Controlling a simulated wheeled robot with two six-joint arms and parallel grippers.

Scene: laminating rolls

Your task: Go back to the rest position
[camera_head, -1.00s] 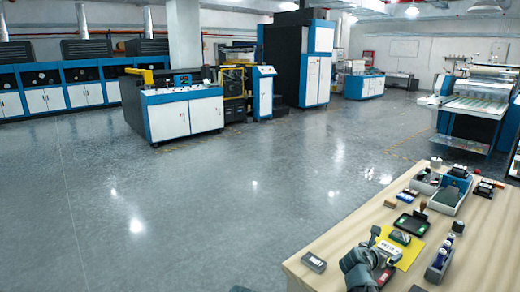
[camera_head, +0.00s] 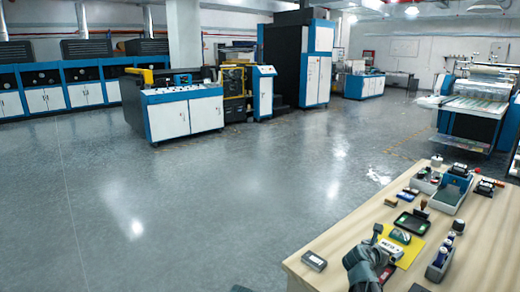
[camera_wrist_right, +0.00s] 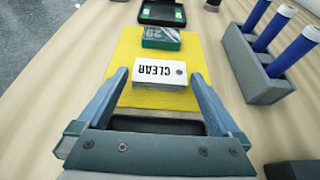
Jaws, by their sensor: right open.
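My right gripper (camera_head: 376,245) is over the near part of the wooden table. In the right wrist view my right gripper (camera_wrist_right: 160,92) has its two fingers spread wide, with nothing held between them. Beyond and below the fingers lies a white card marked "CLEAR" (camera_wrist_right: 160,72) on a yellow sheet (camera_wrist_right: 190,55). A green block (camera_wrist_right: 161,38) sits just behind the card on the same sheet. In the head view the yellow sheet (camera_head: 412,254) shows beside the gripper. My left gripper is not in view.
The wooden table (camera_head: 345,232) fills the lower right. A holder with blue tubes (camera_head: 439,262) stands right of the gripper, and a black tray (camera_head: 411,222) lies behind it. A small dark box (camera_head: 314,261) lies near the left edge. Open floor (camera_head: 220,210) spreads to the left.

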